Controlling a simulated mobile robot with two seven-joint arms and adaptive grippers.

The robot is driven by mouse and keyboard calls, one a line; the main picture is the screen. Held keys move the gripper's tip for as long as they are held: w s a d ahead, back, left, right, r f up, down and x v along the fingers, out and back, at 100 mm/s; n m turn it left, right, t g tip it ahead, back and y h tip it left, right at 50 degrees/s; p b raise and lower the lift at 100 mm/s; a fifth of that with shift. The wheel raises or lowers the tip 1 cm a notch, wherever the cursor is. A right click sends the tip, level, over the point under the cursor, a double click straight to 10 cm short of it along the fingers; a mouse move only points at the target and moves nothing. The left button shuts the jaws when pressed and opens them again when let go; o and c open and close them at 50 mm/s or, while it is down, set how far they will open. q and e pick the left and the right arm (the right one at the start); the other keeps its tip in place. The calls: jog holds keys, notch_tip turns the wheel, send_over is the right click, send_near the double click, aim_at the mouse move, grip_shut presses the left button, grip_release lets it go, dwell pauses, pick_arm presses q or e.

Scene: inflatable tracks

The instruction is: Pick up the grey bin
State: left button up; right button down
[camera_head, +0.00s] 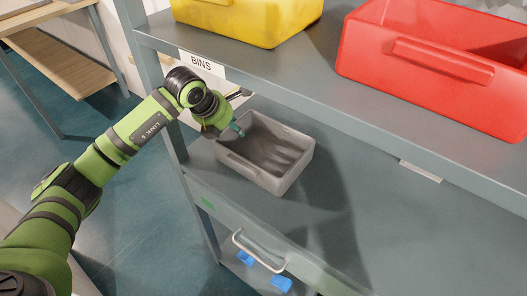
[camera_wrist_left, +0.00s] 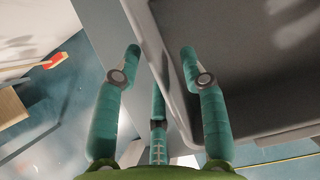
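The grey bin (camera_head: 265,152) stands upright and looks empty on the middle shelf, near its front edge. My left gripper (camera_head: 236,129) is at the bin's left side, over its rim. In the left wrist view the fingers of my left gripper (camera_wrist_left: 160,52) are spread apart. The rim of the grey bin (camera_wrist_left: 172,70) runs between them, one finger on the outer side and one on the inner side. I cannot tell whether either finger touches the wall. My right gripper is not in view.
The middle shelf (camera_head: 375,205) is free to the right. Blue items (camera_head: 282,283) lie below.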

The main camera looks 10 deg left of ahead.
pick_arm(q)
grip_shut()
jog(key=shift+r, duration=0.1)
